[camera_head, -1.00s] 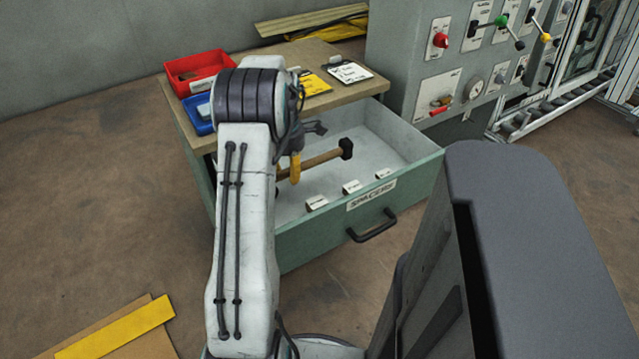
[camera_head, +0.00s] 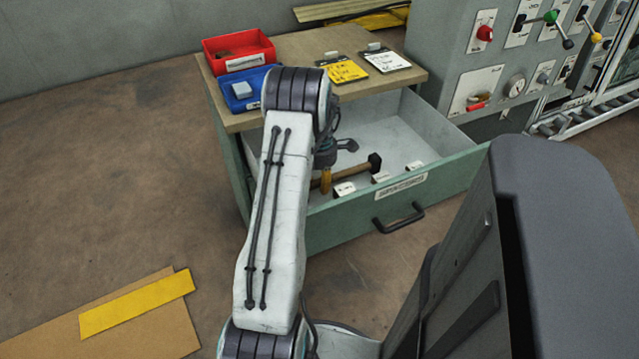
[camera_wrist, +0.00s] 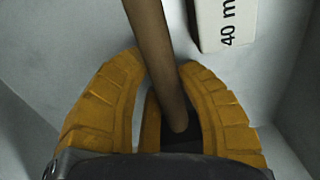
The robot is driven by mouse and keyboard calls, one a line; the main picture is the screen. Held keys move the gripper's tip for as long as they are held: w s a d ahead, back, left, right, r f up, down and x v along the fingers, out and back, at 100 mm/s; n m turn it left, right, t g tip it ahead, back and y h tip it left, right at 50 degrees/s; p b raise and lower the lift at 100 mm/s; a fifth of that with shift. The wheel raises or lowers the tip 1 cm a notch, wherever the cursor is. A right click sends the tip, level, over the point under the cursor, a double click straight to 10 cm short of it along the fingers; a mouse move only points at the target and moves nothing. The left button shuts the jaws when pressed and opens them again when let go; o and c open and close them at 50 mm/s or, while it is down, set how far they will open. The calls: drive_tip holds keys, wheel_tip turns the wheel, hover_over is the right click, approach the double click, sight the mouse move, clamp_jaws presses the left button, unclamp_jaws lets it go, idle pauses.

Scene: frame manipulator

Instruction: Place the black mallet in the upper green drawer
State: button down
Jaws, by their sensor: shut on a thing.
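The mallet (camera_head: 350,176) has a brown wooden handle and a black head, and it is inside the open green drawer (camera_head: 440,183) labelled SPACERS. My gripper (camera_head: 325,180) is in the drawer at the handle's left part, partly hidden by my arm. In the wrist view, the yellow fingers of my gripper (camera_wrist: 165,100) are around the mallet handle (camera_wrist: 158,55), shut on it. The mallet's head is out of the wrist view. I cannot tell whether the mallet touches the drawer floor.
Small white label blocks (camera_head: 380,177) stand along the drawer front; one reads "40 m" (camera_wrist: 228,22). On the cabinet top are a red bin (camera_head: 238,48), a blue bin (camera_head: 240,88) and cards. A grey control panel (camera_head: 490,60) stands behind at right. The drawer's back right is clear.

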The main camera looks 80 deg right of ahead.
drive_tip(key=shift+f, duration=0.25)
drive_tip(key=c, duration=0.9)
unclamp_jaws()
wheel_tip(320, 180, up, 12)
drive_tip(key=shift+p, duration=1)
drive_tip(key=shift+r, duration=0.1)
